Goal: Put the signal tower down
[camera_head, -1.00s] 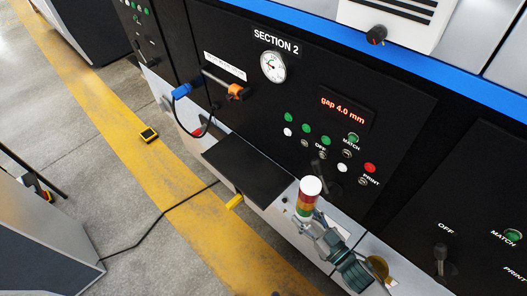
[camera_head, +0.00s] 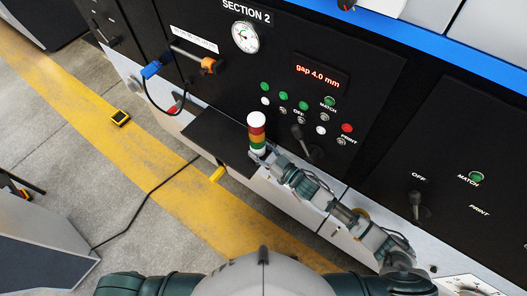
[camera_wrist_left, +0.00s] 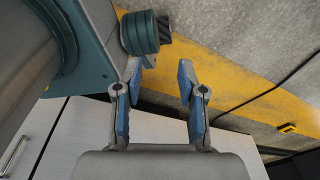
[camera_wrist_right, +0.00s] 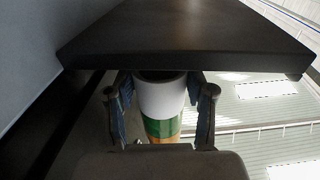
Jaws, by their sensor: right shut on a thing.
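The signal tower (camera_head: 257,132) is upright, with a white top and red, yellow and green bands, in the head view. It is over the right part of the black shelf (camera_head: 205,135). My right gripper (camera_head: 261,156) is shut on its lower part. In the right wrist view, the tower's white section (camera_wrist_right: 161,97) is between the fingers, with its end close to the shelf (camera_wrist_right: 190,40); I cannot tell whether they touch. My left gripper (camera_wrist_left: 158,95) is open and empty in the left wrist view, above the floor.
The press panel (camera_head: 345,80) with a gauge (camera_head: 245,37), buttons and a lever (camera_head: 301,140) stands behind the shelf. A yellow handle (camera_head: 217,174) shows below the shelf. A black cable (camera_head: 150,198) and a small yellow device (camera_head: 120,118) lie on the floor.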

